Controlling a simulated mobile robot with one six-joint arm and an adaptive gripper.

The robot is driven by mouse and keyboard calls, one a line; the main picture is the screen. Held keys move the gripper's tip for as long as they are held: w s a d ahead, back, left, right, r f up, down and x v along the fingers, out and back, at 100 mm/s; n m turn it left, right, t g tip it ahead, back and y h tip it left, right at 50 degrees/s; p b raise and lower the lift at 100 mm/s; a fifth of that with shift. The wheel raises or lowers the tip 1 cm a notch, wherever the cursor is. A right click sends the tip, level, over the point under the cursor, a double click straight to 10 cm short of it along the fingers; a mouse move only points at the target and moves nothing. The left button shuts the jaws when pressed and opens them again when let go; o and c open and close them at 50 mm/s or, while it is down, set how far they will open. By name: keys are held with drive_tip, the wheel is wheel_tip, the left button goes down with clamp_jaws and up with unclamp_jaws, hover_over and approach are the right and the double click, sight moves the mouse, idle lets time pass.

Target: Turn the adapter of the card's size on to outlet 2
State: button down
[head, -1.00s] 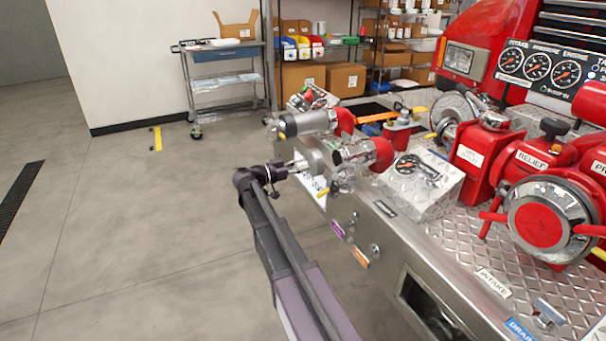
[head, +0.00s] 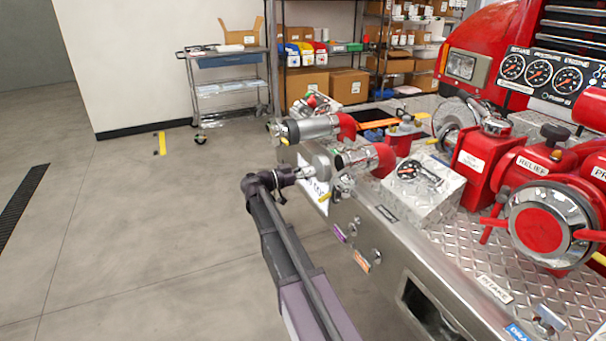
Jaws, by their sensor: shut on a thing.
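My gripper (head: 304,173) is at the end of my arm, at the left side of the pump panel's front edge. It is shut on a round silver adapter (head: 321,164). The adapter is in front of the nearer silver outlet (head: 352,158), which has a red elbow behind it. They overlap in the view, so I cannot tell whether they touch. A farther silver outlet (head: 312,128) with a red elbow lies behind. A white card (head: 315,188) with dark print is below the adapter, partly hidden by it and my gripper. The outlet numbers are not readable.
The diamond-plate bumper (head: 450,225) carries a gauge box (head: 420,182), a red relief valve (head: 543,215) and small handles close to the outlets. A cart (head: 222,85) and shelves with boxes stand at the back.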

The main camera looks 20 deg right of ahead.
sight(318, 169)
drive_tip(key=shift+d, duration=1.85)
drive_tip(key=shift+w+d, duration=0.1)
drive_tip(key=shift+d, duration=1.65)
idle(2.6)
drive_tip(key=shift+m, duration=0.3)
drive_tip(key=m, duration=0.4)
drive_tip(key=shift+m, duration=0.3)
drive_tip(key=shift+m, duration=2.6)
